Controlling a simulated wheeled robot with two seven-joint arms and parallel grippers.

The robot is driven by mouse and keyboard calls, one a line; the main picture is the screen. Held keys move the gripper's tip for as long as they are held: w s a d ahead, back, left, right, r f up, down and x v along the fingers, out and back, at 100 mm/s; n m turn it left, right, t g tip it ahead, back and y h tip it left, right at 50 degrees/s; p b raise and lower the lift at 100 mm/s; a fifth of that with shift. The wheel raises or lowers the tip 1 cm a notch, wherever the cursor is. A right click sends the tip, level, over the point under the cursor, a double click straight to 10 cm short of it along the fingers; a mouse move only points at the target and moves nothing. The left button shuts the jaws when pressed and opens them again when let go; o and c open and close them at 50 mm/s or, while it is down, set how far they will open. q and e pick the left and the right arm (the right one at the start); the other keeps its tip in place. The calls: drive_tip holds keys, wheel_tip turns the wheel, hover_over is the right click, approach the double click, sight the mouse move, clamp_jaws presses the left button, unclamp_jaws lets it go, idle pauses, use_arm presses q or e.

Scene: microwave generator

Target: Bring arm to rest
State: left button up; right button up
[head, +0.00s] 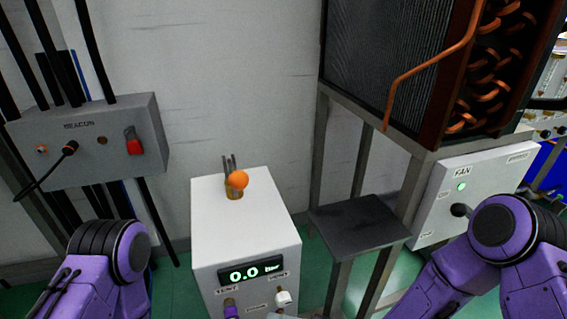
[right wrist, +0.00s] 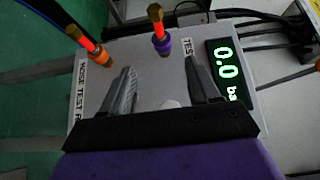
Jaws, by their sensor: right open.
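My right gripper (right wrist: 160,95) shows in the right wrist view, its two grey fingers apart with nothing held between them. It is over the front panel of the white box (head: 245,222), whose green display (head: 252,272) reads 0.0 bar. The display also shows in the right wrist view (right wrist: 228,70). A purple-collared fitting (right wrist: 161,45) and an orange-collared fitting (right wrist: 92,53) stand on the panel beyond the fingertips. In the head view my purple arms come in at the lower left and lower right; the left gripper is out of the picture.
A grey beacon box (head: 88,142) with a red switch (head: 133,141) is on the left wall. A dark shelf (head: 357,224) and metal frame stand right of the white box, below a finned unit (head: 385,70). A fan panel (head: 470,185) is at the right.

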drive_tip(key=s+d+f+m+t+h, duration=0.2)
drive_tip(key=s+d+f+m+h, duration=0.15)
drive_tip(key=d+f+h, duration=0.95)
drive_tip(key=s+d+f+g+h, duration=0.25)
drive_tip(key=s+d, duration=0.25)
drive_tip(key=d, duration=0.3)
drive_tip(key=s+d+f+g+h, duration=0.1)
drive_tip(key=s+d+f+h, duration=0.35)
drive_tip(key=d, duration=0.35)
wheel_tip(320, 180, up, 29)
drive_tip(key=s+d+p, duration=0.1)
drive_tip(key=d+p, duration=0.1)
drive_tip(key=p, duration=2.6)
drive_tip(key=shift+s+h+p, duration=0.3)
drive_tip(key=shift+s, duration=0.1)
